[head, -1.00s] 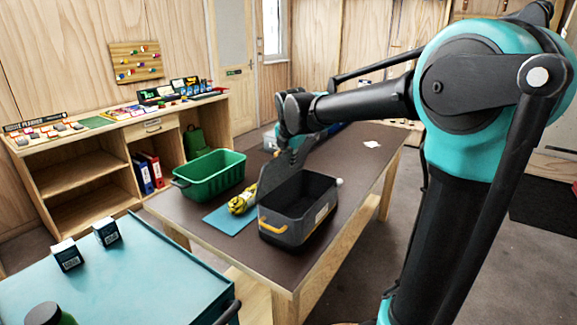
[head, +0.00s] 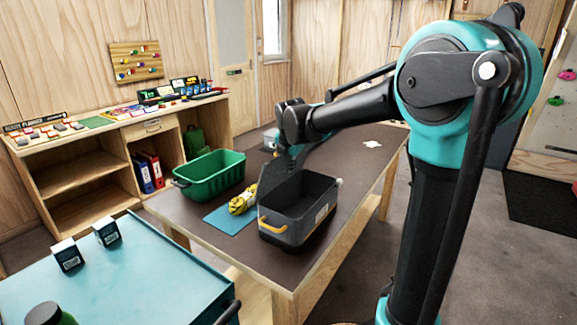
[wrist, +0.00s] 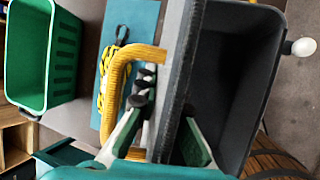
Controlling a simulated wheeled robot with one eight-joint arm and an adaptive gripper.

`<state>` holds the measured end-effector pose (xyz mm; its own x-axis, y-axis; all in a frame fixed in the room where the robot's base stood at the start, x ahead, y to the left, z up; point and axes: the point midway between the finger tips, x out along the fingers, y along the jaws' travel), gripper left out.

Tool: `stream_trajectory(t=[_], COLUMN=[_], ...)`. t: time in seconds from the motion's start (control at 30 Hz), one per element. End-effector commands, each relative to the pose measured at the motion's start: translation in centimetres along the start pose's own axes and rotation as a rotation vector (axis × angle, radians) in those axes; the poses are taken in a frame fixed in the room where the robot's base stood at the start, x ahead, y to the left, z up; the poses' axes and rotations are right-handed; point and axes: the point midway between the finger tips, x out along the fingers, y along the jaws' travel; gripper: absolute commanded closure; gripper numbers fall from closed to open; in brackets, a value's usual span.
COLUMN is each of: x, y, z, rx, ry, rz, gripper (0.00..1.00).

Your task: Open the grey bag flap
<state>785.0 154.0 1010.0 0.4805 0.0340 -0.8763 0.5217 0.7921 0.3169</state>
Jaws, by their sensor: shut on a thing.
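The grey bag (head: 283,236) stands on the brown table, its dark inside showing from above. An orange handle is on its near end. Its grey flap (head: 272,183) stands up along the left side, tilted outward. In the wrist view the flap (wrist: 183,65) shows nearly edge-on, with a yellow handle (wrist: 118,75) to its left and the open bag interior (wrist: 235,75) to its right. My gripper (wrist: 170,112) is shut on the flap, one finger on each side. In the head view the fingers are partly hidden by the wrist and flap.
A green crate (head: 210,188) and a yellow rope (head: 240,203) on a blue mat (head: 222,221) are left of the bag, close to the flap. A teal-topped table (head: 140,280) with two small boxes is at the near left. The table's far end is mostly clear.

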Motion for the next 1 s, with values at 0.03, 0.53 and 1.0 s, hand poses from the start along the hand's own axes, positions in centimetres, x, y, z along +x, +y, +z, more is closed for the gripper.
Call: stream_trajectory(t=[0.03,0.53,1.0], x=[0.0,0.1,0.1], y=[0.1,1.1,1.1], z=[0.0,0.0,-0.1], rx=[0.000,0.000,0.000], ry=[0.000,0.000,0.000], rz=[0.000,0.000,0.000], gripper=[1.00,0.68,0.42])
